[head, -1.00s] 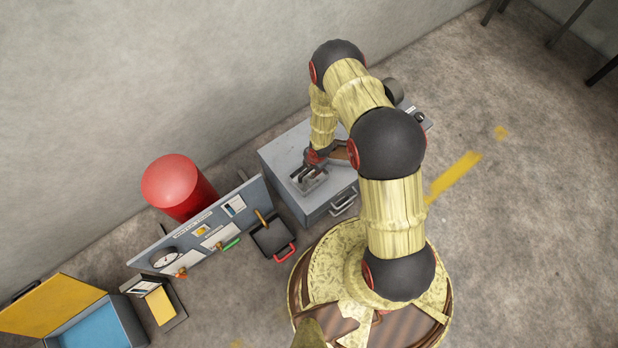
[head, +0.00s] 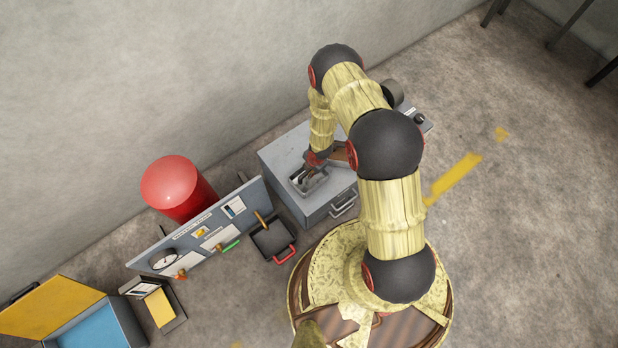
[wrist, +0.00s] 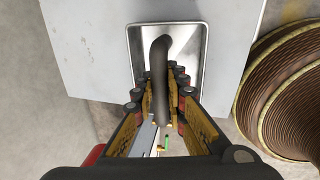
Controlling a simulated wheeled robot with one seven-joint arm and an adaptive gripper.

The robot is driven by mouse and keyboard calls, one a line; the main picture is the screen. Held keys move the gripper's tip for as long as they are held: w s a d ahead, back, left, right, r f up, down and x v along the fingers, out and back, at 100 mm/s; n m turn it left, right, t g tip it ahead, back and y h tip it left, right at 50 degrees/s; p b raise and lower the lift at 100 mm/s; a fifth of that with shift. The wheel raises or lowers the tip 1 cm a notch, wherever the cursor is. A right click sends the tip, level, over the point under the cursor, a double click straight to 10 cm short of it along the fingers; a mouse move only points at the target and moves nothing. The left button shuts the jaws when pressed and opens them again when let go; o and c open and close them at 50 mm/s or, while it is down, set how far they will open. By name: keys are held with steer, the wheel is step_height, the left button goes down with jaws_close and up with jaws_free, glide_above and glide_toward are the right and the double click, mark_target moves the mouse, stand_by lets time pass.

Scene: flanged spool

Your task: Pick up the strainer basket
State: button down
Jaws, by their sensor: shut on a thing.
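My gripper (head: 309,172) reaches down into a metal basin (head: 323,182) set in the top of a grey cabinet. In the wrist view, its two fingers (wrist: 163,80) are closed in on either side of a dark, curved, tube-like piece (wrist: 160,55). The piece runs lengthwise between the fingers, over the basin (wrist: 196,50). My gripper is shut on this piece. I cannot tell whether it is part of the strainer basket. No basket shape shows clearly; my fingers hide part of the basin.
The grey cabinet (head: 288,152) has a front handle (head: 343,204). Left of it stand a black tray with a red handle (head: 272,240), an upright tool board (head: 213,226), a red drum (head: 172,186) and an open blue-lined box (head: 90,325).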

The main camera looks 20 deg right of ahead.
steer(key=shift+r, duration=0.1)
stand_by(0.8)
steer(key=shift+w+r, duration=0.1)
steer(key=shift+r, duration=0.4)
step_height(320, 180, up, 2)
steer(key=shift+r+p, duration=0.25)
steer(key=shift+p, duration=0.45)
steer(key=s+r+p, duration=0.3)
steer(key=s+r, duration=0.6)
steer(key=s, duration=0.5)
steer(key=w+r+m+g+h, duration=0.1)
steer(key=w+r+m, duration=0.7)
steer(key=r+m, duration=0.3)
steer(key=w+r+m+g+h, duration=0.1)
steer(key=w+r+m, duration=0.7)
steer(key=r, duration=0.9)
steer(key=m+h, duration=0.1)
steer(key=m, duration=0.2)
steer(key=shift+a, duration=0.3)
